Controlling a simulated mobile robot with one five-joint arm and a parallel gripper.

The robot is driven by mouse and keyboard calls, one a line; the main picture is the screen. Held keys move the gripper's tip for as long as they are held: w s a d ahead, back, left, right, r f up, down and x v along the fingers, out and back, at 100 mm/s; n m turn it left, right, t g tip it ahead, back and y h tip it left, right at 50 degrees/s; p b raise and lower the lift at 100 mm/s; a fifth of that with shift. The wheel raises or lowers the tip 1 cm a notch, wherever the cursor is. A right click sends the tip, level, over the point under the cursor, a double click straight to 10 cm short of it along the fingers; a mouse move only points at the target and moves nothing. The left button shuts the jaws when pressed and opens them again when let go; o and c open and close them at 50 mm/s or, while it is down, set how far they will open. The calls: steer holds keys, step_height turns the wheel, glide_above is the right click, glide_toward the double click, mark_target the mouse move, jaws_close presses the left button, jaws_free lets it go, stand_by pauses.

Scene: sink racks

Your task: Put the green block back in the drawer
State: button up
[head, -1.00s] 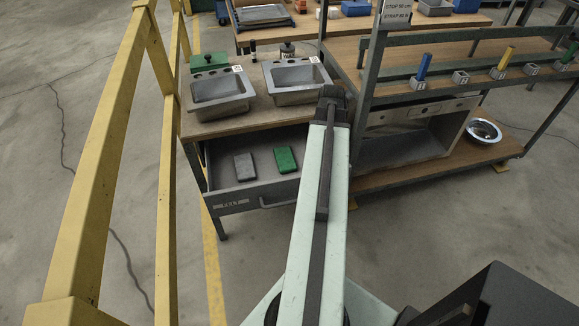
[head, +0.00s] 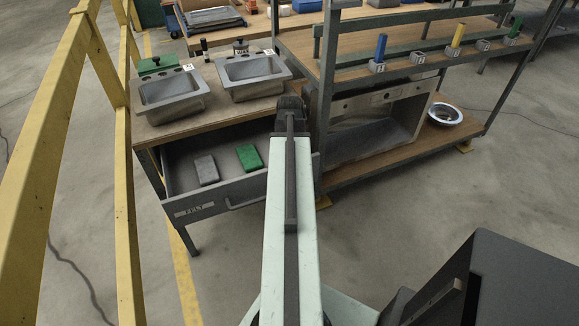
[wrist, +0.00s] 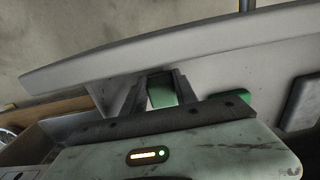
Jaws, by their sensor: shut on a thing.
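My gripper (wrist: 160,80) is shut on a green block (wrist: 162,93), which shows between the two fingers in the wrist view. In the head view my arm hides the held block and the fingertips. The open drawer (head: 232,196) sits under the sink bench, and the end of my arm is at its right side. A second green block (head: 249,157) lies on the drawer floor beside a grey block (head: 206,170). The wrist view also shows this green block (wrist: 232,103) and the grey block (wrist: 302,102).
Two grey sinks (head: 172,95) are on the bench above the drawer. A rack (head: 325,110) with coloured blocks in holders and a large grey basin (head: 390,125) stands close on the right. A yellow railing (head: 60,130) runs along the left.

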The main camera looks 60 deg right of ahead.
steer(key=o, duration=1.2)
step_height(320, 180, up, 12)
steer(key=p, duration=1.2)
steer(key=shift+r, duration=0.1)
